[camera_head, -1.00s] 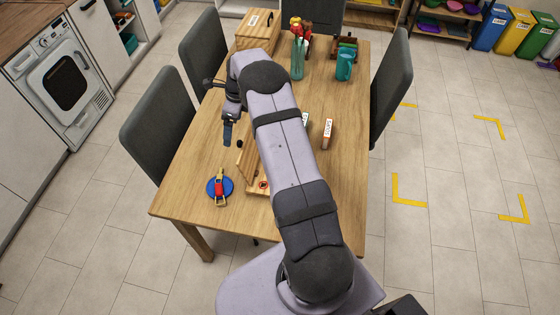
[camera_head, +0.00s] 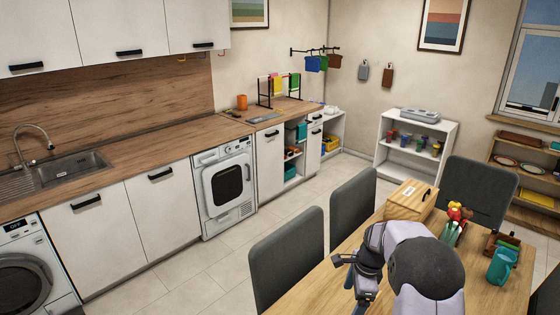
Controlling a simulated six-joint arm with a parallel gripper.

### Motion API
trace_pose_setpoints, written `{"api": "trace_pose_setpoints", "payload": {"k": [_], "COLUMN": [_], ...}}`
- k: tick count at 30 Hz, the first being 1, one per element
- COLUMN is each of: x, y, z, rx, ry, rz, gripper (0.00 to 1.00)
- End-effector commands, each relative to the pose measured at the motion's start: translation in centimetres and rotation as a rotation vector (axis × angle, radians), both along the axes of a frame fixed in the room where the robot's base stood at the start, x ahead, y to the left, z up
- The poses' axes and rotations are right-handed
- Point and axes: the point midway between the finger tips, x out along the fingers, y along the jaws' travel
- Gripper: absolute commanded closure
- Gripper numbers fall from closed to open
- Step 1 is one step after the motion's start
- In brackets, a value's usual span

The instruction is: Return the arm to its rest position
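My arm (camera_head: 425,268) reaches in from the bottom edge over the wooden table (camera_head: 318,290). Its wrist is bent down on the left side of the arm. My gripper (camera_head: 361,306) hangs from the wrist at the bottom edge, where the frame cuts it off. Its fingertips are out of view, so I cannot see whether it is open or shut, or whether it holds anything.
Dark chairs (camera_head: 287,262) (camera_head: 352,205) (camera_head: 480,190) stand around the table. A wooden box (camera_head: 408,203), a green vase (camera_head: 449,234) with flowers and a teal jug (camera_head: 501,266) stand at its far end. The floor (camera_head: 205,275) beside the cabinets is clear.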

Motion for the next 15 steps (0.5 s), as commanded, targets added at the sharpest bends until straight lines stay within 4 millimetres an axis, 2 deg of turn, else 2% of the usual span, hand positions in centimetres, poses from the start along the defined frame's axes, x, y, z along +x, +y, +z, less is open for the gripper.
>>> {"api": "trace_pose_setpoints", "payload": {"k": [1, 7, 15], "x": [-1.8, -9.3, -20.1], "y": [0.9, 3.7, 5.9], "z": [0.5, 2.0, 1.6], "rx": [-0.020, -0.086, -0.144], "ry": [-0.006, -0.018, -0.021], "rz": [0.126, 0.638, 1.281], "gripper": [0.14, 0.14, 0.14]}}
